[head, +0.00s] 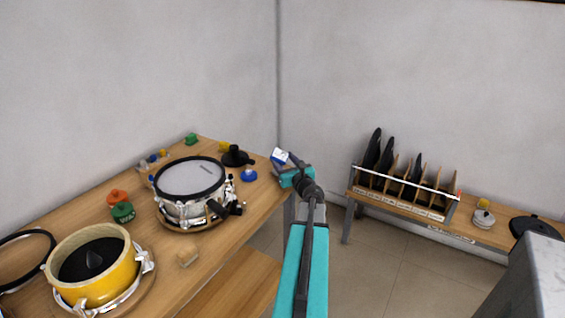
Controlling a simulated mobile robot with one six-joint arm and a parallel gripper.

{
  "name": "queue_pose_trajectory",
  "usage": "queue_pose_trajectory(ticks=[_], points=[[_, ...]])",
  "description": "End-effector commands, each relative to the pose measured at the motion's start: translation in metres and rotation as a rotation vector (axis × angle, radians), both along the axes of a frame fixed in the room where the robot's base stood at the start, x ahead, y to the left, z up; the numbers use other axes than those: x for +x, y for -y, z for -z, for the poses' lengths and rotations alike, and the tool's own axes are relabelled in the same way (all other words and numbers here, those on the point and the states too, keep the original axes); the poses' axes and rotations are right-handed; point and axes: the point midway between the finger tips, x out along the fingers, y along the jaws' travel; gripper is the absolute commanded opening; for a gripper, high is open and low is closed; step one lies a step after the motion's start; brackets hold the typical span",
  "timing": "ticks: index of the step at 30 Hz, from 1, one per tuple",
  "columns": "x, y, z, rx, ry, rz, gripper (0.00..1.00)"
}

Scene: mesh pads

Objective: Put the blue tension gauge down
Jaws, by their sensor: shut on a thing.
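The blue tension gauge (279,155), blue with a pale face, is in my gripper (285,168) at the far right end of the wooden workbench (262,197). My gripper is shut on it. The gauge looks tilted and appears raised above the bench level, near the bench's right edge; its exact height cannot be told. The turquoise gripper body and my arm hide what is directly below and behind it.
A snare drum (190,178) stands mid-bench, with a yellow drum (92,266) nearer. A blue round item (249,174) and a black item (236,156) sit close to my gripper. A slotted rack (405,188) stands on the right bench. Floor shows between the benches.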

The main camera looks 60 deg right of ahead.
Motion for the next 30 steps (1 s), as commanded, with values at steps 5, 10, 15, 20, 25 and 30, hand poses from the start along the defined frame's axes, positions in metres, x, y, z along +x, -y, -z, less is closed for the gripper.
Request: queue_pose_trajectory(ticks=[5,10,15,20,25,30], points=[[0.000,0.000,-0.009,-0.001,0.002,-0.001,0.07],[0.000,0.000,-0.023,-0.003,0.002,-0.001,0.07],[0.000,0.000,-0.045,-0.003,0.002,-0.001,0.06],[0.000,0.000,-0.066,-0.003,0.002,-0.001,0.06],[0.000,0.000,-0.086,-0.001,0.002,0.000,0.06],[0.000,0.000,-0.097,-0.001,0.002,0.000,0.06]])
